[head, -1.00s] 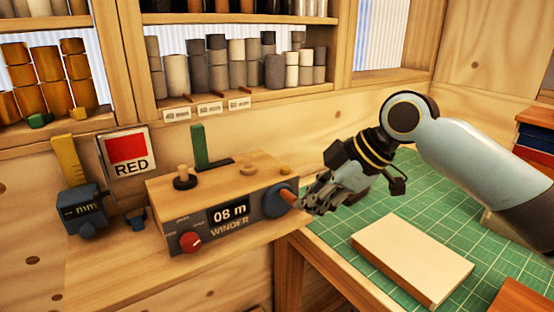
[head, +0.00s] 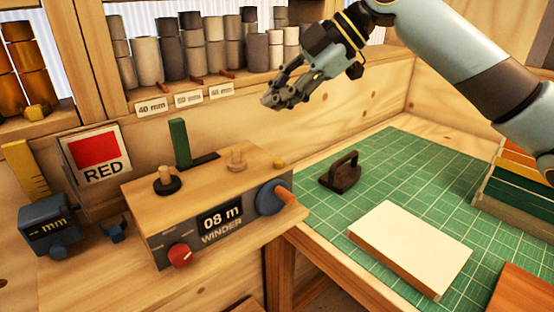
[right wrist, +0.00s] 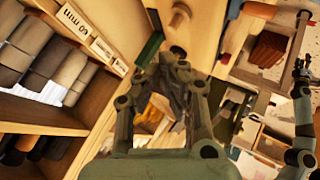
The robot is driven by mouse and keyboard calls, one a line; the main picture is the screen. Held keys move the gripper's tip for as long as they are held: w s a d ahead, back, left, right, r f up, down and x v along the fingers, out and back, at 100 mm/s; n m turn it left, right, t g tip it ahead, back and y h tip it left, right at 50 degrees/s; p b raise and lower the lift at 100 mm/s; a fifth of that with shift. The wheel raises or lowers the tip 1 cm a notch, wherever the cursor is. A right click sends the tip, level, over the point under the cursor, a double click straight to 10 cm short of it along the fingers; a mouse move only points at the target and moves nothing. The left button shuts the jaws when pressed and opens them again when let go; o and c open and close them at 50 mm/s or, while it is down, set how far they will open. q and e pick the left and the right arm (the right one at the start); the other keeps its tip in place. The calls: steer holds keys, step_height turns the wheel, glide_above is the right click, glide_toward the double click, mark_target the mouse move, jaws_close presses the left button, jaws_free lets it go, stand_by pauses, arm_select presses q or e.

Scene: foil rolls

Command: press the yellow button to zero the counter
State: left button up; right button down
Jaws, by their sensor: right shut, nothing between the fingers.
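The small yellow button (head: 280,163) sits on the top right of the wooden winder box (head: 215,177). The counter display (head: 219,217) on the box's front reads "08 m". My right gripper (head: 268,101) is shut and empty. It is in the air above the box, up and left of the button in the head view and apart from it. In the right wrist view its fingers (right wrist: 173,62) point toward the wooden box, and I cannot make out the button there. A dark gripper-like shape (right wrist: 302,70), perhaps my left gripper, shows small at that view's right edge.
Pegs and a green upright (head: 180,143) stand on the box. An orange-handled blue crank (head: 272,198) is on its right end, a red knob (head: 180,255) in front. A shelf of rolls (head: 200,50) is behind. The green mat (head: 400,180) holds a dark iron-like object (head: 342,172) and a pale block (head: 410,247).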

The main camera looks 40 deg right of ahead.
steer(key=f+b, duration=0.1)
steer(key=f, duration=0.1)
steer(key=b, duration=0.6)
glide_above(278, 163)
step_height(278, 163, down, 6)
steer(key=shift+f, duration=0.45)
stand_by(0.7)
steer(key=shift+f, duration=0.4)
steer(key=shift+f+b, duration=0.5)
stand_by(0.6)
steer(key=shift+r+p, duration=0.85)
steer(key=shift+r, duration=0.15)
